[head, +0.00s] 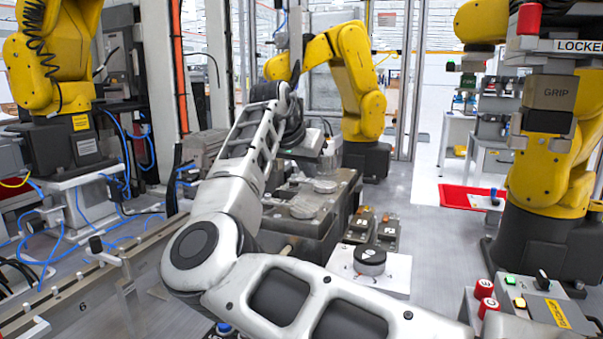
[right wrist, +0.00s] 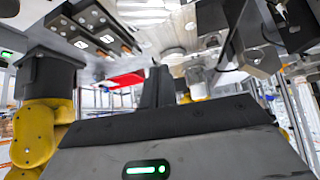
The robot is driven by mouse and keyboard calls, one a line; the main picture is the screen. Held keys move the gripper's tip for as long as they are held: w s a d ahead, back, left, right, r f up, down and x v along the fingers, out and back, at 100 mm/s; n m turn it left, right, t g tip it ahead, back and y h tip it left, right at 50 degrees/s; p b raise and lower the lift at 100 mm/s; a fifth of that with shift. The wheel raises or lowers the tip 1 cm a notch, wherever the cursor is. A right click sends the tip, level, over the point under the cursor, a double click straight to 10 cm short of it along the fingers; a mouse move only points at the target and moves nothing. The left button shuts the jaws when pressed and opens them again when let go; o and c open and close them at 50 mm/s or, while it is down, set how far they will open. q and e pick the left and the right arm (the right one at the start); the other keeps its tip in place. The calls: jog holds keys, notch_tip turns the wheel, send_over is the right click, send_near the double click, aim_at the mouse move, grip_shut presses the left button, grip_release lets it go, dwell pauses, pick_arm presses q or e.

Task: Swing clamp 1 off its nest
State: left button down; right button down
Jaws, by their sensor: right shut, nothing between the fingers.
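My right arm crosses the head view and reaches to the fixture table (head: 345,188) in the middle. My right gripper (head: 291,108) is at its far end, above the back of the table; its fingertips are hard to make out there. In the right wrist view its fingers (right wrist: 158,86) are together with nothing between them. Round metal discs (head: 303,207) sit on the table. A grey metal block (right wrist: 262,58) and a small metal cylinder (right wrist: 197,82) show near the fingers in the right wrist view. I cannot tell which part is clamp 1 or its nest. My left gripper is out of view.
Yellow robot arms stand behind (head: 357,75), at left (head: 50,60) and at right (head: 548,170). Two labelled blocks (head: 388,231) and a white plate with a black knob (head: 370,257) are right of the table. A button box (head: 540,305) is at lower right.

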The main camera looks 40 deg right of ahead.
aim_at(289, 206)
jog(key=x, duration=0.8)
jog(key=shift+d+f, duration=0.15)
jog(key=a, duration=0.1)
jog(key=s+a, duration=0.1)
jog(key=a, duration=0.1)
jog(key=shift+a, duration=0.3)
jog(key=shift+s+a, duration=0.15)
jog(key=shift+a, duration=0.05)
jog(key=shift+s+p, duration=0.1)
jog(key=shift+p, duration=0.25)
